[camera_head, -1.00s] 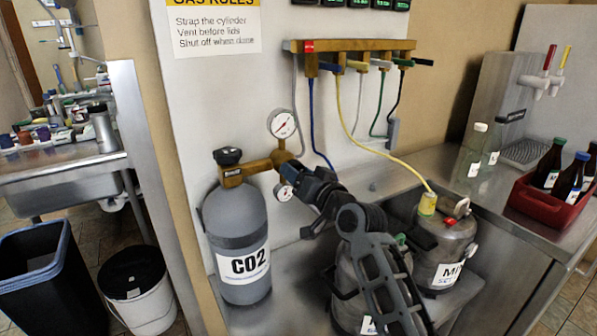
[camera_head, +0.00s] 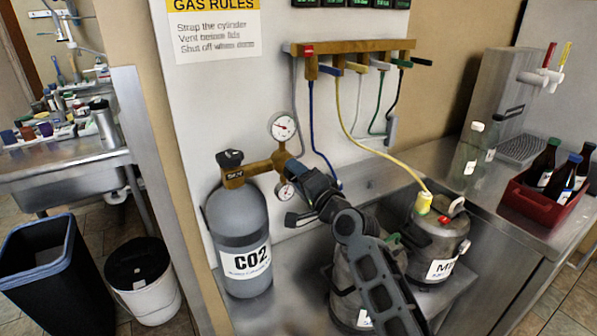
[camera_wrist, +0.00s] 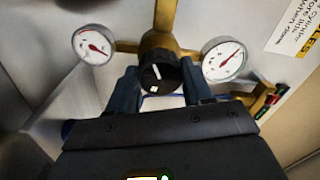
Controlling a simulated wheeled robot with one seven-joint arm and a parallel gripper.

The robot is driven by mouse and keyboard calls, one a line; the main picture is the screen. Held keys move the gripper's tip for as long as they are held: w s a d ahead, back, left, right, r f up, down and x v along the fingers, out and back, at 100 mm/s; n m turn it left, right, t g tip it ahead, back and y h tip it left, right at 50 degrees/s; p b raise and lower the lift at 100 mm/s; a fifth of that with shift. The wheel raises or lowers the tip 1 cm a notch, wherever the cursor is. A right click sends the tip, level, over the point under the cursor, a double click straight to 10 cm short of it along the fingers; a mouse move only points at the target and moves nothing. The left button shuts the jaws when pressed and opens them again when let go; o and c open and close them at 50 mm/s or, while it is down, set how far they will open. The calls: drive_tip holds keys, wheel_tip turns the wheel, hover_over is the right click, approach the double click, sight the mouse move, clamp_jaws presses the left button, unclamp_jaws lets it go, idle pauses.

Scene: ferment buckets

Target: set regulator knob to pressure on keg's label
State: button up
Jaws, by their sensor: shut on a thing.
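The black regulator knob (camera_wrist: 157,74) with a white pointer line sits between my fingers in the wrist view. My gripper (camera_wrist: 160,86) is shut on it, one finger on each side; in the head view my gripper (camera_head: 303,180) hides the knob. The brass regulator (camera_head: 262,167) is on the grey CO2 cylinder (camera_head: 238,225). It carries an upper gauge (camera_head: 283,126) and a lower gauge (camera_head: 286,192); the wrist view shows a left dial (camera_wrist: 94,44) and a right dial (camera_wrist: 222,60) with red needles. A steel keg (camera_head: 438,248) has a partly cut-off label (camera_head: 441,269) starting "M".
A brass manifold (camera_head: 350,47) with coloured hoses is on the wall; a yellow hose (camera_head: 375,150) runs to the keg. Another keg (camera_head: 352,290) is partly behind my arm. A red crate (camera_head: 545,205) of bottles stands right. A bin (camera_head: 45,275) and white bucket (camera_head: 145,290) stand left.

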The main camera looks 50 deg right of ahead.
drive_tip(key=shift+m, duration=0.4)
drive_tip(key=o, duration=1)
drive_tip(key=shift+o, duration=0.2)
drive_tip(key=shift+s, duration=0.1)
drive_tip(key=b+v, duration=0.1)
drive_tip(key=v, duration=0.6)
drive_tip(key=shift+s, duration=0.25)
drive_tip(key=shift+a, duration=0.15)
